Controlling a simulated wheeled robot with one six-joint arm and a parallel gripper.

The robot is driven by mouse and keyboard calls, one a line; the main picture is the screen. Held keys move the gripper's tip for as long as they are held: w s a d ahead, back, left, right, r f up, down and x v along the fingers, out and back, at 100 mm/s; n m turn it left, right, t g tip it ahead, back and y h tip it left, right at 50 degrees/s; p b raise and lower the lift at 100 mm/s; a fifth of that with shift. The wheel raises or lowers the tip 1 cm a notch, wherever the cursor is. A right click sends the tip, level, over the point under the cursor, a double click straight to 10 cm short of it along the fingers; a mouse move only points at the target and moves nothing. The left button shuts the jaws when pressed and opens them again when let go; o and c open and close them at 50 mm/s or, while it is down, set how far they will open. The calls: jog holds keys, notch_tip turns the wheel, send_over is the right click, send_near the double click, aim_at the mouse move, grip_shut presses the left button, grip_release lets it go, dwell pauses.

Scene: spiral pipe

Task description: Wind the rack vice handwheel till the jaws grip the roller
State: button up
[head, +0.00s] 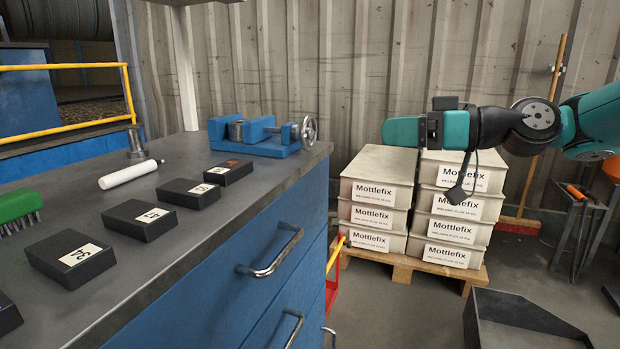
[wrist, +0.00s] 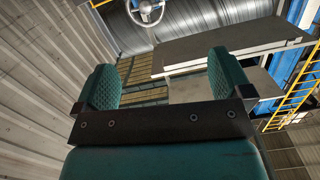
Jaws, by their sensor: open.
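The blue rack vice (head: 262,147) sits at the far right corner of the bench top. Its pale metal handwheel (head: 309,131) is on its right end, facing my arm. A short grey roller (head: 236,131) stands upright between the vice jaws; whether both jaws touch it is too small to tell. My gripper (head: 398,131) is in the air to the right of the handwheel, clear of it, level with it in the picture. In the wrist view my gripper (wrist: 167,82) has two green padded fingers wide apart with nothing between them. The handwheel (wrist: 146,11) shows beyond them, cut by the top edge.
The grey bench top (head: 185,240) holds several numbered black blocks (head: 140,219), a white cylinder (head: 128,174), a grey metal piece (head: 136,146) and a green brush (head: 18,207). Stacked Mottlefix boxes (head: 374,190) stand on a pallet below my gripper. The corrugated wall (head: 350,60) is behind.

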aim_at(311, 130)
jog(key=shift+t+y, duration=0.4)
jog(key=shift+y, duration=0.2)
jog(key=p+x, duration=0.4)
jog(key=x, duration=0.1)
jog(key=w+f+p+x, duration=0.1)
jog(key=p+x, duration=0.4)
jog(key=x, duration=0.1)
jog(key=w+f+p+x, duration=0.1)
jog(key=p+x, duration=0.3)
jog(key=x, duration=0.1)
jog(key=shift+w+d, duration=0.1)
jog(key=shift+d, duration=0.05)
jog(key=shift+c, duration=0.5)
